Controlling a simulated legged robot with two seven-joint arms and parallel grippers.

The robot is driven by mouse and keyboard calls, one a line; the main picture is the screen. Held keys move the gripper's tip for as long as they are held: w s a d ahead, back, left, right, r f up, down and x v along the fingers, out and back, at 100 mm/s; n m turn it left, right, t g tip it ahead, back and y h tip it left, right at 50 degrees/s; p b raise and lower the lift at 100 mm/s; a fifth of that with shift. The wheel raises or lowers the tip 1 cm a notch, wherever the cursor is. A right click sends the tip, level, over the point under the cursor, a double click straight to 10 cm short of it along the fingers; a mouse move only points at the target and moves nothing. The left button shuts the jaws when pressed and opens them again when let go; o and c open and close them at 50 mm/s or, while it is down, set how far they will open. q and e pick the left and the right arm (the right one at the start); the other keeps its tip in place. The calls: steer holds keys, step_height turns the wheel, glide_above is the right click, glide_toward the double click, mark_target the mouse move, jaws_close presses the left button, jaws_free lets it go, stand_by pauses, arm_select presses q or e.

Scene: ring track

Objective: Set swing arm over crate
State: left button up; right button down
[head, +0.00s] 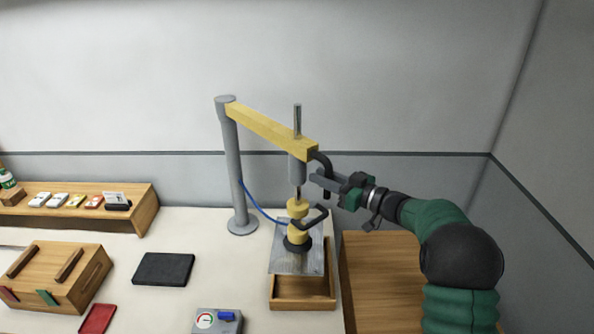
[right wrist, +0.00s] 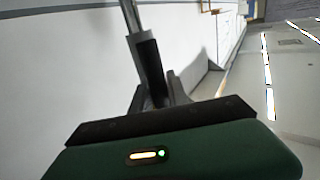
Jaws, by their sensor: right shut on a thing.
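The swing arm (head: 265,126) is a yellow beam on a grey post (head: 235,170). A grey vertical spindle (head: 297,168) hangs at its free end, with a curved black handle (head: 321,159) on its right side. My right gripper (head: 327,184) is shut on the lower part of this handle, and the dark grip (right wrist: 150,65) shows between the fingers in the right wrist view. The wooden crate (head: 303,304) stands below the arm's end, partly covered by a grey plate (head: 295,262). A yellow stacked piece with a black handle (head: 298,210) stands upright on the plate, under the spindle. My left gripper is out of view.
A blue hose (head: 258,208) runs from the post toward the yellow piece. A wooden surface (head: 383,285) is at the right.

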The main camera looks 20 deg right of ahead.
steer(key=shift+w+d+r+n+y+p, duration=0.3)
steer(key=shift+d+n+y+p, duration=0.1)
steer(key=shift+d, duration=0.2)
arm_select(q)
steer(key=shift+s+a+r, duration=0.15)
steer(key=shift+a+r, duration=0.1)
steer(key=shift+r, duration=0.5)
arm_select(e)
steer(key=c, duration=1.3)
jaws_free()
steer(key=shift+d+f, duration=0.1)
steer(key=shift+d, duration=0.1)
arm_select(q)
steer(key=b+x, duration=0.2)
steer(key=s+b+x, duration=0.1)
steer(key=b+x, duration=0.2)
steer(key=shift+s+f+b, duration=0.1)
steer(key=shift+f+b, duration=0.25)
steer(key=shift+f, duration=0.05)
arm_select(e)
steer(key=v, duration=1.7)
steer(key=shift+r, duration=0.2)
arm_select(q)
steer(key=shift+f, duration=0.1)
arm_select(e)
steer(key=shift+d, duration=0.1)
